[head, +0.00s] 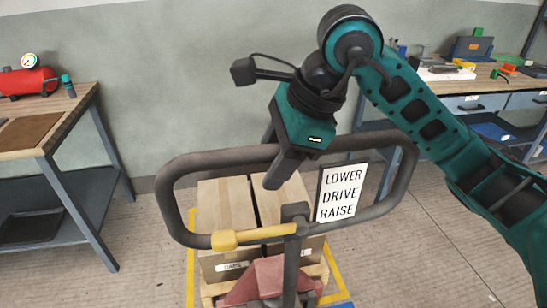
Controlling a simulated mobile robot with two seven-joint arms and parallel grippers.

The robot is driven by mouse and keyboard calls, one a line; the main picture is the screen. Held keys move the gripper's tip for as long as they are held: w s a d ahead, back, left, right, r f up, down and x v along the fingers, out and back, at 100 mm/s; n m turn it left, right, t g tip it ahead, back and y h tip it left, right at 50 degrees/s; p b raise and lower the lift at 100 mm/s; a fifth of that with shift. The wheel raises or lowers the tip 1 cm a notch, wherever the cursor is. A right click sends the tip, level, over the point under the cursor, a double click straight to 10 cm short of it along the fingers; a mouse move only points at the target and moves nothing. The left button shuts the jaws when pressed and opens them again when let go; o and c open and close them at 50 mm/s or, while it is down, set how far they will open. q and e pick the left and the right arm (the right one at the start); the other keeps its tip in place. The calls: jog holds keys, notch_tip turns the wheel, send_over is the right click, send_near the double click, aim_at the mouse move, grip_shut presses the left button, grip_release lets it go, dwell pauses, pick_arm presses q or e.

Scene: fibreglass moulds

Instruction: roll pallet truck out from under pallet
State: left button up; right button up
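The pallet truck shows its dark loop handle (185,165), a yellow control lever (225,241) and a red body (262,280) at the bottom centre. A sign (341,192) reading LOWER, DRIVE, RAISE sits at the loop's right side. Behind the truck is a wooden pallet (319,270) loaded with cardboard boxes (226,204). The forks are hidden. My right gripper (275,160) is at the loop's top bar, one finger crossing in front of it and the other showing above it. Whether it is closed on the bar is unclear. My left gripper is out of view.
A workbench (70,115) with a red tank (27,80) stands at the left. Another bench (480,85) with tools stands at the right. Yellow floor marking (190,270) borders the pallet. Floor is clear at right (420,250).

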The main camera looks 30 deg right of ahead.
grip_shut()
dwell(1.1)
